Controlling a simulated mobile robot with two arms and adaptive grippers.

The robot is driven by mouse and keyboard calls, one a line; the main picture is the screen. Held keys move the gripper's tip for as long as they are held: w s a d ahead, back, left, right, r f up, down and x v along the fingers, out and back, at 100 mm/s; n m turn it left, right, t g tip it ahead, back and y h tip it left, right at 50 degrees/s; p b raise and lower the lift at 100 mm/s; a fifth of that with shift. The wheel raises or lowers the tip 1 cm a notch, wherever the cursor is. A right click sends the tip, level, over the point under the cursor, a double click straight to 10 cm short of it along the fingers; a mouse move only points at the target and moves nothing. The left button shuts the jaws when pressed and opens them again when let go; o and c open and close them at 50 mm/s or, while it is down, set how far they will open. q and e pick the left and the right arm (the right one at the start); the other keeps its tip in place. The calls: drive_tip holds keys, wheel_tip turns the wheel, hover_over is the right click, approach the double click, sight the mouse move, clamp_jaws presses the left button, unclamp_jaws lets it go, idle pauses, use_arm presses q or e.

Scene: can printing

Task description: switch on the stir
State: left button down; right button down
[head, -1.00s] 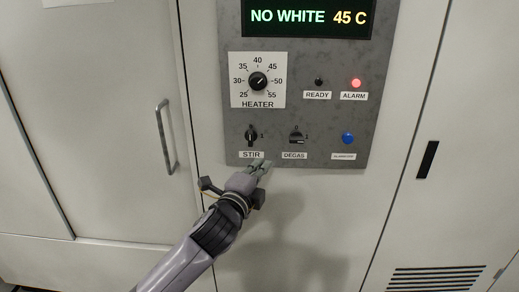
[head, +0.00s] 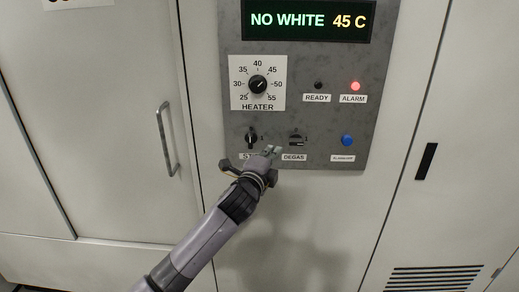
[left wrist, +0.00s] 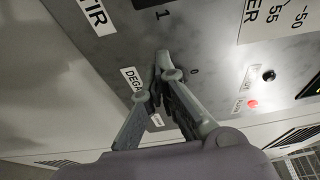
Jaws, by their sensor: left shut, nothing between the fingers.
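The stir switch (head: 251,136) is a small black knob on the grey control panel (head: 235,120), with a "1" at its right. It looks upright in the head view, but its exact setting is hard to read. Its STIR label (left wrist: 95,12) shows at the top of the left wrist view, and in the head view my gripper partly covers it. My left gripper (head: 273,151) is shut and empty, just below and right of the stir knob, between it and the degas switch (head: 297,138). Contact with the panel cannot be told. My right gripper is not in view.
The heater dial (head: 258,84) sits above. The display (head: 307,20) reads NO WHITE 45 C. The alarm lamp (head: 355,86) glows red and the ready lamp (head: 318,85) is dark. A blue button (head: 347,140) is at the right. A door handle (head: 167,140) stands out at the left.

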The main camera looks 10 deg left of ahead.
sight(266, 143)
use_arm(q)
drive_tip(key=shift+w+d+r, duration=0.1)
drive_tip(key=shift+w+d, duration=0.1)
drive_tip(key=shift+w, duration=0.45)
drive_tip(key=a+p, duration=0.1)
drive_tip(key=a, duration=0.2)
drive_tip(key=shift+s+a+p, duration=0.2)
drive_tip(key=shift+a+p, duration=0.1)
drive_tip(key=shift+p, duration=0.05)
drive_tip(key=shift+s+a, duration=0.1)
drive_tip(key=shift+a, duration=0.25)
drive_tip(key=shift+d, duration=0.15)
drive_tip(key=shift+p, duration=0.35)
drive_tip(key=shift+m+p, duration=0.3)
